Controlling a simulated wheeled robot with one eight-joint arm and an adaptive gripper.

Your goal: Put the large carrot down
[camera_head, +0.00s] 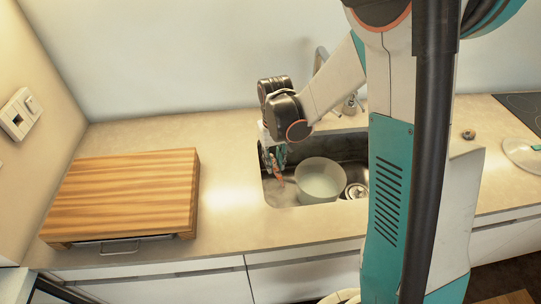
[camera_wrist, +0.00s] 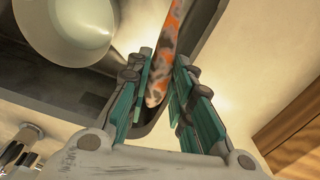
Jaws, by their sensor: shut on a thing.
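The large carrot (camera_wrist: 162,66) is orange with grey blotches. It runs lengthwise between the two teal fingers of my gripper (camera_wrist: 161,85) in the wrist view. My gripper is shut on it. In the head view, my gripper (camera_head: 273,158) points down at the left end of the sink, and a small orange part of the carrot (camera_head: 279,175) shows below the fingers. The fingers hide part of the carrot. I cannot tell whether its lower end touches the sink.
A pale pot or bowl (camera_head: 321,183) stands in the sink (camera_head: 285,197), just right of my gripper. A faucet (camera_head: 322,58) is behind the sink. A thick wooden board (camera_head: 125,190) lies on the counter at left. Bare counter (camera_head: 228,185) lies between board and sink.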

